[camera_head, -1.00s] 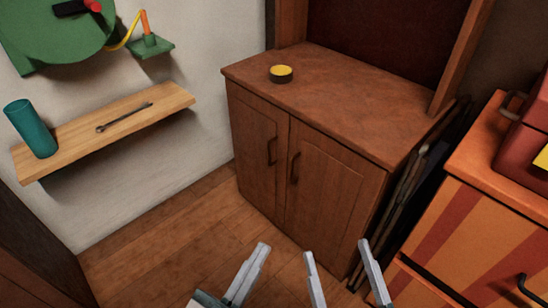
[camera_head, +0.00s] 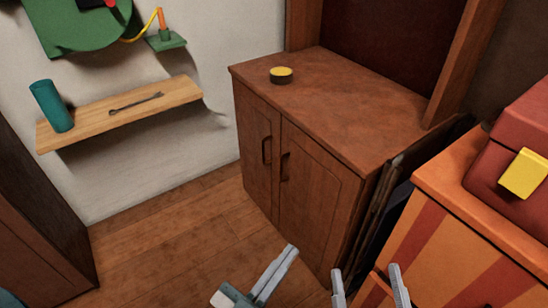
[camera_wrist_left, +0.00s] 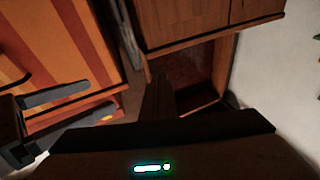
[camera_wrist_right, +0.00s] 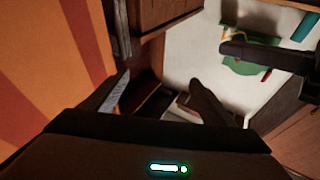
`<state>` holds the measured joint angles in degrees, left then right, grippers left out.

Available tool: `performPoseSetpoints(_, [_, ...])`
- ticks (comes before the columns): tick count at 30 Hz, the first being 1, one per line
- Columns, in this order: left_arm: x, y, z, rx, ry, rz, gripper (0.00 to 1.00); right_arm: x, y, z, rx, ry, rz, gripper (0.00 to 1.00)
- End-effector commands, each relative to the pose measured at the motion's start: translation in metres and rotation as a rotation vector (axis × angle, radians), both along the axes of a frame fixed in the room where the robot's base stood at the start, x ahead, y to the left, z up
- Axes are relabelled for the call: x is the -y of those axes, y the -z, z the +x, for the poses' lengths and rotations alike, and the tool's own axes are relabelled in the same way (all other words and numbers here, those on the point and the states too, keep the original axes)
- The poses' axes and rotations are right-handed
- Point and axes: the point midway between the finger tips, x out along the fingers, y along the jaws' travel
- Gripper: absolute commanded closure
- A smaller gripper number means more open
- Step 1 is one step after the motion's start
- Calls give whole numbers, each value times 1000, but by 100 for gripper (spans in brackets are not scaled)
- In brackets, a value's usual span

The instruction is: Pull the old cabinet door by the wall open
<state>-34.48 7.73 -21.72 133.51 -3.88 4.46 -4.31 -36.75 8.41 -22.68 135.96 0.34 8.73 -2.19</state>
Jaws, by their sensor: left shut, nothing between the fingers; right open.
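The old brown wooden cabinet (camera_head: 330,105) stands against the white wall, with two doors in its front. The door by the wall (camera_head: 256,130) is the left one and is closed, with a dark handle (camera_head: 266,150) near its right edge. The other door (camera_head: 317,195) is also closed, its handle (camera_head: 285,166) near its left edge. My left gripper (camera_head: 291,250) is shut and empty, low in front of the cabinet, apart from both handles. My right gripper (camera_head: 366,269) is open and empty, farther right. Part of the cabinet shows at the top of the left wrist view (camera_wrist_left: 190,20).
A yellow-topped round tin (camera_head: 281,75) sits on the cabinet. A wall shelf (camera_head: 85,130) at left holds a teal cylinder (camera_head: 52,107) and a wrench (camera_head: 136,103). An orange striped cabinet (camera_head: 450,240) with a red box (camera_head: 520,165) stands close right. The floor (camera_head: 165,250) before the cabinet is clear.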

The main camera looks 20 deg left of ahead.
Motion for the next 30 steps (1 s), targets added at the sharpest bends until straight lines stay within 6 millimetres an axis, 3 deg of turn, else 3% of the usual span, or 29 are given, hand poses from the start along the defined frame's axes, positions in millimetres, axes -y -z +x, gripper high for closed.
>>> performPoseSetpoints(8, [-3, 31, 37, 19, -60, 207, 100, 3, -12, 1, 66, 9, 19, 22])
performPoseSetpoints(17, [-19, 71, 96, 33, -166, 512, 100, 8, -29, 0, 162, 19, 48, 22])
performPoseSetpoints(23, [-48, 102, 161, 29, -299, 824, 100, 14, -47, -3, 268, 31, 79, 22])
performPoseSetpoints(27, [-87, 118, 222, -3, -444, 1123, 100, 20, -64, -9, 374, 41, 111, 22])
performPoseSetpoints(30, [-115, 120, 257, -40, -541, 1306, 100, 24, -74, -14, 442, 47, 131, 22])
